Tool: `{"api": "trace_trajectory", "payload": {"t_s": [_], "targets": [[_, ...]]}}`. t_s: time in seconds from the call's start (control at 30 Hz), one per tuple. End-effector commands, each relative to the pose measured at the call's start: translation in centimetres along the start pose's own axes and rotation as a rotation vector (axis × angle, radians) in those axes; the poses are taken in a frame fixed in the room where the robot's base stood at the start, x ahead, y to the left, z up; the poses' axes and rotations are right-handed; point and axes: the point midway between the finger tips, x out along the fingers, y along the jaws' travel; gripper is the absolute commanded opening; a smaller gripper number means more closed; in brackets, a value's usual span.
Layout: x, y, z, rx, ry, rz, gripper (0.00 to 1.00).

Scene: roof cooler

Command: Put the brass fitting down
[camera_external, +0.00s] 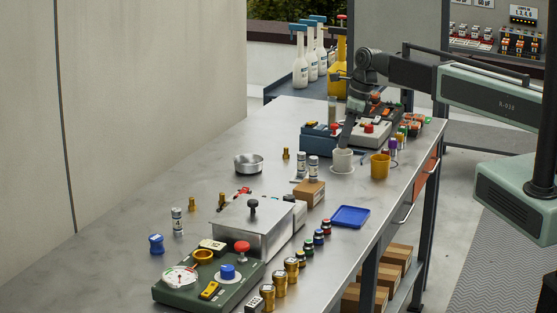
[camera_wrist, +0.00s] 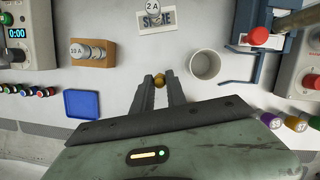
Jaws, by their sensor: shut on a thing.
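My gripper (camera_wrist: 160,92) is shut on a small round brass fitting (camera_wrist: 160,79), held between the fingertips in the wrist view. In the external view my gripper (camera_external: 346,138) points down near the white cup (camera_external: 342,160), and the held fitting cannot be made out there. In the wrist view the white cup (camera_wrist: 205,64) is open and empty-looking, just right of the fingertips and apart from them. Other small brass fittings stand upright on the metal table, one (camera_external: 286,154) toward the back and one (camera_external: 193,204) farther left.
A blue tray (camera_external: 350,216) is empty near the table's right edge. A round metal dish (camera_external: 248,164) is at the back left.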

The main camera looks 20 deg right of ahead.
Motion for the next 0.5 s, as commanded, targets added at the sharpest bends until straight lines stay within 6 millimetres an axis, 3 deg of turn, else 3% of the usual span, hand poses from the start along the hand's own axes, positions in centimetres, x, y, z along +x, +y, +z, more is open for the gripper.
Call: {"api": "trace_trajectory", "payload": {"t_s": [0.1,0.2,0.5], "targets": [[0.4,-0.9,1.1,0.113,0.000,-0.026,0.00],[1.2,-0.6,3.1,0.195,-0.001,-0.049,0.00],[3.7,4.9,9.6,0.188,-0.002,-0.068,0.00]]}}
